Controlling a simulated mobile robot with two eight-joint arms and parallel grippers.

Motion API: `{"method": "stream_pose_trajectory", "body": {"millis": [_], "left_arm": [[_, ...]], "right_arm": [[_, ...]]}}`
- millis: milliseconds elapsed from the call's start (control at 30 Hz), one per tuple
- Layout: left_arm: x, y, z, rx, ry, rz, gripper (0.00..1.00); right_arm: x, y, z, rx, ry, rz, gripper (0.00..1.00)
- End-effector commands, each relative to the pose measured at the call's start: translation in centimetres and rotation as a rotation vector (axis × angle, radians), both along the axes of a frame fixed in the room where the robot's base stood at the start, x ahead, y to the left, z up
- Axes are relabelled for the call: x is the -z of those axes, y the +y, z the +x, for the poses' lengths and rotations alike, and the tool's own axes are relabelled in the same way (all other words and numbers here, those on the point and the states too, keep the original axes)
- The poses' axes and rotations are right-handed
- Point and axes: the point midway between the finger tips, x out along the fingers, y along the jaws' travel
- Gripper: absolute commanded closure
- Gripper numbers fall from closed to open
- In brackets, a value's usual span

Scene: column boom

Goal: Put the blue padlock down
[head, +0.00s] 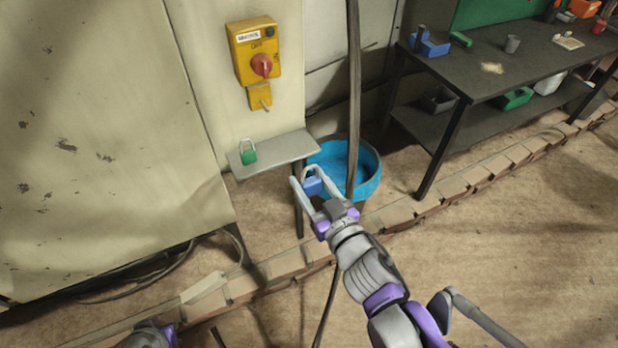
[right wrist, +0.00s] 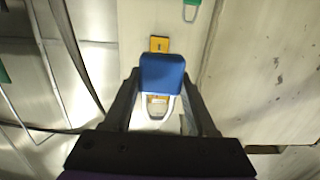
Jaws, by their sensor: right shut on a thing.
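The blue padlock (head: 313,187) is held in my right gripper (head: 316,188), with its silver shackle upward in the head view. In the right wrist view the blue body (right wrist: 162,75) sits between the two fingers of my right gripper (right wrist: 162,82), and the shackle points toward the palm. The gripper is shut on it, in the air at the right of a small grey shelf (head: 285,150), apart from it in the picture. A green padlock (head: 249,156) stands on the shelf's left part. My left gripper is not in view.
A yellow switch box (head: 254,50) with a red knob is on the panel above the shelf. A blue tub (head: 368,172) stands on the floor behind my right gripper. A dark upright pole (head: 353,90) passes close by. A dark workbench (head: 475,75) is at right. The shelf's right part is bare.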

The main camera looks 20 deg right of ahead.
Motion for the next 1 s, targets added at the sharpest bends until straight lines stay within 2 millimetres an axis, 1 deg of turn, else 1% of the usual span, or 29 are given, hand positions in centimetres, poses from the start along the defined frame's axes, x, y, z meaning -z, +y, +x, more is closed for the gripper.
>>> {"method": "stream_pose_trajectory", "body": {"millis": [300,367,433,600,700,800,867,967,1000], "left_arm": [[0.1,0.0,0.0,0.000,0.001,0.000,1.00],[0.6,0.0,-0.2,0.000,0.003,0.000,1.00],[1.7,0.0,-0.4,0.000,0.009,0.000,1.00],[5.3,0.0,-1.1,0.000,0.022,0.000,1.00],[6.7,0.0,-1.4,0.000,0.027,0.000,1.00],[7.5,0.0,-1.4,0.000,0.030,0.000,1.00],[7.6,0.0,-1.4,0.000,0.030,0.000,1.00],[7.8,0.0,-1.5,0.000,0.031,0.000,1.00],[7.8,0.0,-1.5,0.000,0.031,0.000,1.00]], "right_arm": [[0.0,-0.1,0.0,0.000,-0.001,0.000,1.00],[0.3,-0.3,0.2,0.003,-0.003,0.000,1.00],[0.9,-1.1,0.7,0.010,-0.008,-0.002,1.00],[2.7,-3.8,2.7,0.015,-0.019,-0.006,1.00],[3.6,-5.2,3.8,0.010,-0.013,-0.004,1.00],[4.1,-6.1,4.5,0.004,-0.004,-0.002,1.00],[4.2,-6.3,5.2,0.001,-0.001,0.000,1.00],[4.2,-6.3,6.9,-0.003,0.000,0.001,1.00],[4.2,-6.2,7.8,-0.004,0.001,0.001,1.00]]}}
